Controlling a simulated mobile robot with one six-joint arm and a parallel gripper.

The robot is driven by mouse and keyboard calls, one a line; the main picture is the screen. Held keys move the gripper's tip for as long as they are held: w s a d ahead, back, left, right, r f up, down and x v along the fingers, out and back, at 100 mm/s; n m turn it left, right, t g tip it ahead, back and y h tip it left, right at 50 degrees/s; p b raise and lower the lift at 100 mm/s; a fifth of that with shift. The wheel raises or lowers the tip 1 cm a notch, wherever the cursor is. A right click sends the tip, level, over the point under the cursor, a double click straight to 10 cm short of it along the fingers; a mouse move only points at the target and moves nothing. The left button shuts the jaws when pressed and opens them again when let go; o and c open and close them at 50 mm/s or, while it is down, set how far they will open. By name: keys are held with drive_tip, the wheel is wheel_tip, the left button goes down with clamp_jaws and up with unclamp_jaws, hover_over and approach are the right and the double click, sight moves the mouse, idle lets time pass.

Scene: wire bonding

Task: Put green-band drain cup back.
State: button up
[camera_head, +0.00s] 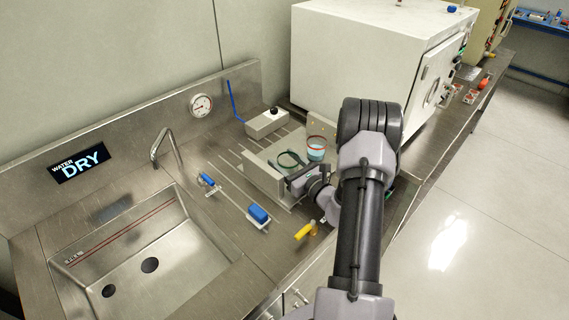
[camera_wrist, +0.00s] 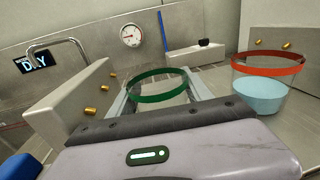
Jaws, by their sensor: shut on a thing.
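The green-band drain cup is a clear cup with a green ring around its rim (camera_wrist: 160,74). It shows in the head view (camera_head: 291,159) at the end of my arm. My gripper (camera_wrist: 161,92) is shut on the cup, one finger on each side below the band. The cup looks empty and upright. Its lower part is hidden behind my gripper's body, so I cannot tell whether it touches the surface below. In the head view my gripper (camera_head: 292,172) is between the low pale walls of a stand.
A red-band cup (camera_wrist: 260,95) with pale blue liquid stands close on the right. A pale wall (camera_wrist: 75,100) with brass pins is on the left. A sink (camera_head: 150,255), tap (camera_head: 166,148), blue-handled valves (camera_head: 258,215) and a white cabinet (camera_head: 350,60) surround the stand.

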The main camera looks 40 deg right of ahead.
drive_tip(key=o, duration=1.4)
drive_tip(key=shift+c, duration=0.2)
drive_tip(key=shift+s+r, duration=0.2)
drive_tip(key=s, duration=0.4)
drive_tip(key=s+p, duration=0.1)
drive_tip(key=s, duration=0.2)
drive_tip(key=s+p, duration=0.1)
drive_tip(key=s, duration=0.3)
drive_tip(key=shift+s+a, duration=0.3)
drive_tip(key=shift+f, duration=0.1)
